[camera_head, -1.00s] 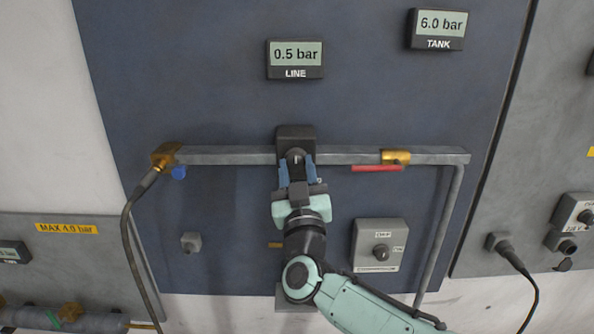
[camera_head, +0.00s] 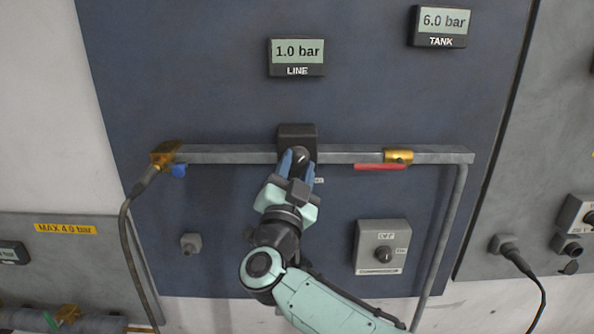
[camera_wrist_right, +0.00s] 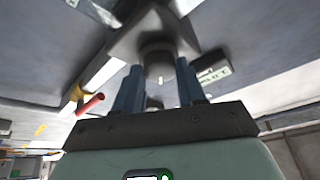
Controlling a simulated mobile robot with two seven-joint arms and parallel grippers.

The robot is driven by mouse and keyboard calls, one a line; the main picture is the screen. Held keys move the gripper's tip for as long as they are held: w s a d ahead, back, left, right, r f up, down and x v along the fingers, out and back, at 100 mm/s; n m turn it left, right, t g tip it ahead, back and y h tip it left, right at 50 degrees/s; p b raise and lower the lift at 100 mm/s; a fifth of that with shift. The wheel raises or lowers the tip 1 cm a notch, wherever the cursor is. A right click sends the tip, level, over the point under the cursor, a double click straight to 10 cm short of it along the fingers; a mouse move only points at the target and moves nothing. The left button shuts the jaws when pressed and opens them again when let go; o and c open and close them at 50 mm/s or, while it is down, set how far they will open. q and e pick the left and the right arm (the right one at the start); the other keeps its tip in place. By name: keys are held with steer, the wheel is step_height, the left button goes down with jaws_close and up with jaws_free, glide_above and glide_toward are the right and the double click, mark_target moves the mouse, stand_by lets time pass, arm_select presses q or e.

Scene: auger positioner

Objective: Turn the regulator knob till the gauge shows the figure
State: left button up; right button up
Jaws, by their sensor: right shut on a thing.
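The regulator knob (camera_head: 300,156) is a dark round knob on a black block (camera_head: 297,134) in the middle of the grey pipe. My right gripper (camera_head: 298,166) is shut on it, with a blue finger on each side. In the right wrist view the knob (camera_wrist_right: 158,68) shows between the blue fingers (camera_wrist_right: 158,90), with a pale mark on it. The LINE gauge (camera_head: 297,53) above reads 1.0 bar. The TANK gauge (camera_head: 440,24) at the upper right reads 6.0 bar. My left gripper is not in view.
A brass valve with a red handle (camera_head: 380,167) sits on the pipe to the right. A brass fitting (camera_head: 166,154) with a blue part and a hose is at the left end. A switch box (camera_head: 382,247) is below right. A yellow label (camera_head: 66,229) reads MAX 4.0 bar.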

steer(key=m, duration=0.2)
steer(key=m+g+h, duration=0.1)
steer(key=shift+a+r+m+h, duration=0.1)
steer(key=shift+m+h, duration=0.2)
steer(key=shift+m, duration=0.1)
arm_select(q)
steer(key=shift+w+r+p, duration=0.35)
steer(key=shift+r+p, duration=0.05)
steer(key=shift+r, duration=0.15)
arm_select(e)
steer(key=shift+r+m+g+h, duration=0.1)
steer(key=shift+m+g+h, duration=0.25)
steer(key=shift+m, duration=0.7)
steer(key=shift+m+g+h, duration=0.25)
steer(key=shift+m+g, duration=0.1)
steer(key=shift+m, duration=1)
steer(key=o, duration=1.1)
steer(key=shift+c, duration=0.2)
